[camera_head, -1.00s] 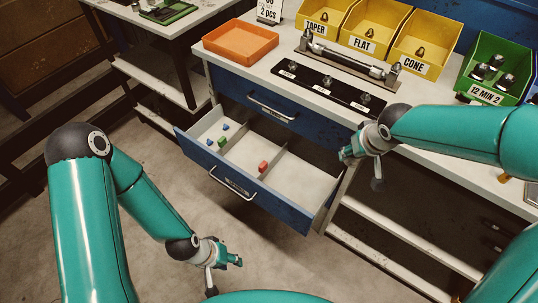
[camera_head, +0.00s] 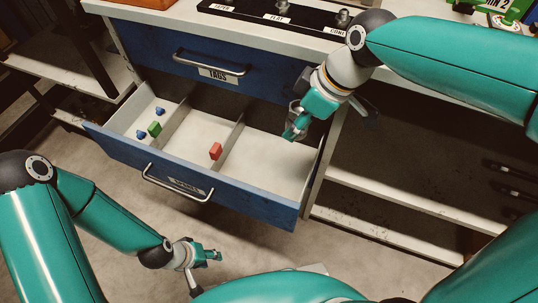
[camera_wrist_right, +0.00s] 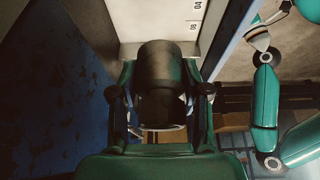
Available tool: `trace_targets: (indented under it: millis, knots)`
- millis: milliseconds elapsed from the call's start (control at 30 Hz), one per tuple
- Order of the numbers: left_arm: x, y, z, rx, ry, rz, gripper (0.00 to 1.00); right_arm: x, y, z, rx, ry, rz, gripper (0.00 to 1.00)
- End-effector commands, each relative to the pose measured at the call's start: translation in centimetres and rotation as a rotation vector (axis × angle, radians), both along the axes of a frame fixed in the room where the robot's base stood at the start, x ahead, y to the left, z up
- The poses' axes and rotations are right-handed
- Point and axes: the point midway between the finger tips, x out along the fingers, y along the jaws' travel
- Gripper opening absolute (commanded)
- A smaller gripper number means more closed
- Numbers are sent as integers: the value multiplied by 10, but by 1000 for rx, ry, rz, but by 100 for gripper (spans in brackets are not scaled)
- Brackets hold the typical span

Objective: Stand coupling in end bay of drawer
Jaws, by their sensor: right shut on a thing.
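The open drawer (camera_head: 243,201) has two dividers making three bays; its right end bay (camera_head: 270,165) is empty. My right gripper (camera_head: 295,127) is over the back of that end bay. In the right wrist view the right gripper (camera_wrist_right: 160,105) is shut on a dark cylindrical coupling (camera_wrist_right: 161,75), with pale drawer floor and printed marks beyond it. In the head view the coupling is mostly hidden by the gripper. My left gripper (camera_head: 212,254) is low in front of the drawer, away from it; its jaws are too small to read.
A red block (camera_head: 215,151) stands by the right divider. A shut blue drawer (camera_head: 190,62) with a handle is above. A black labelled strip (camera_head: 270,14) with fittings lies on the bench.

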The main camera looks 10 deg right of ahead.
Motion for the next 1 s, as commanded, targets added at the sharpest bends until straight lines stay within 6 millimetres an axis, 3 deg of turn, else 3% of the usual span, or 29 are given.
trace_targets:
  millis: [167,500,867,1000]
  knots:
    - [0,0,-12,0,0,0,40,-1,-3,-31,-1,5,-9,0]
    - [0,0,-44,0,0,0,40,-2,-5,-118,-1,5,-14,0]
    - [0,0,-55,0,0,0,40,-1,-5,-152,-1,2,-15,0]
    - [0,0,-66,0,0,0,40,-2,-5,-177,-1,5,-15,0]
